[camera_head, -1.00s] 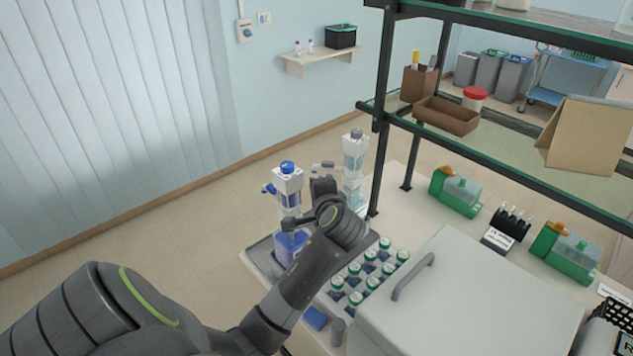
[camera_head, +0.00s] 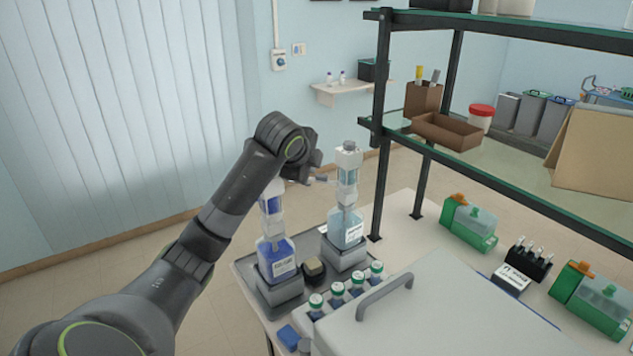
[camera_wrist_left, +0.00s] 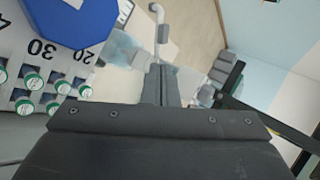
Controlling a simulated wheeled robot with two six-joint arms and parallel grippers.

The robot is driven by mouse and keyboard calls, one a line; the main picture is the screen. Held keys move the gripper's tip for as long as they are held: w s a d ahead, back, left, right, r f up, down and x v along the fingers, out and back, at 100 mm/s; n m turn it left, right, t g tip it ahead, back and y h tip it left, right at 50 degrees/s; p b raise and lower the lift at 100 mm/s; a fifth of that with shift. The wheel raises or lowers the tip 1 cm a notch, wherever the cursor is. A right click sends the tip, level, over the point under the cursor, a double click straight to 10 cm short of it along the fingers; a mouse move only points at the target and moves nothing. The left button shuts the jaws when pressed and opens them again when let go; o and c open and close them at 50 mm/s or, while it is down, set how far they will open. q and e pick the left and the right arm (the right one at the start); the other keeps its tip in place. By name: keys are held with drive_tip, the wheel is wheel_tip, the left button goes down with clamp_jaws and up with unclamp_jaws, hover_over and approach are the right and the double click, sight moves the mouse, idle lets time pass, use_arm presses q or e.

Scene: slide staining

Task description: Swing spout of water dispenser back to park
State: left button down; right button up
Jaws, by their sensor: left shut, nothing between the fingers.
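The water dispenser (camera_head: 348,175) is the clear, pale-blue bottle with a white and grey pump head, standing upright at the tray's back. Its short spout (camera_head: 322,180) points left in the head view, toward my left gripper. My left gripper (camera_head: 314,166) is shut and empty, beside the spout's outer end. I cannot tell if they touch. A dispenser with dark blue liquid (camera_head: 276,246) stands in front; my left wrist hides its top. In the left wrist view, my shut fingers (camera_wrist_left: 161,84) point toward a white, bent tube. My right gripper is out of view.
Green-capped bottles (camera_head: 337,290) stand right of the dispensers, beside a pale box with a grey handle (camera_head: 385,297). A dark shelf post (camera_head: 381,130) rises right of the water dispenser. A blue knob (camera_wrist_left: 66,18) with numbers is close in the left wrist view.

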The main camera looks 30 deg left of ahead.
use_arm(q)
drive_tip(key=p, duration=0.3)
approach(322, 179)
drive_tip(key=d+x, duration=0.1)
drive_tip(key=x, duration=0.3)
drive_tip(key=shift+w+a+f, duration=0.5)
drive_tip(key=shift+a+f, duration=0.05)
drive_tip(key=shift+a, duration=0.1)
drive_tip(key=shift+w+f, duration=0.15)
drive_tip(key=shift+w, duration=0.1)
